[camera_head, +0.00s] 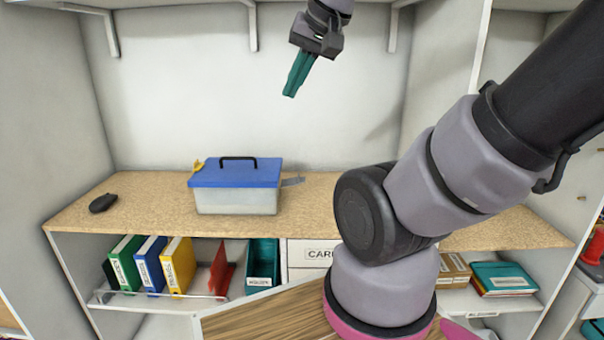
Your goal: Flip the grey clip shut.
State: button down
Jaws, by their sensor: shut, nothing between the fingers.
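A storage box (236,201) with a clear body stands on the wooden counter, its blue lid (240,174) on top with a black handle. The grey clip (293,181) sticks out sideways from the box's right end, just below the lid. A yellow clip (198,166) shows at the box's left end, angled up above the lid's edge. My gripper (291,93) has teal fingers and is high above the counter, up and to the right of the box. It is shut and empty, apart from everything, pointing down and slightly left.
A black computer mouse (103,203) lies left of the box on the counter (150,197). Colored binders (150,265) stand on the shelf below. Shelf brackets (252,25) hang at the top of the wall. My arm covers the counter's right part; room around the box is clear.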

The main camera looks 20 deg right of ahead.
aim_at(296, 180)
jog(key=k+l, duration=0.1)
jog(key=l, duration=0.3)
jog(key=k+l+u, duration=0.1)
jog(key=l, duration=0.3)
jog(key=k+l, duration=0.15)
jog(key=l, duration=0.25)
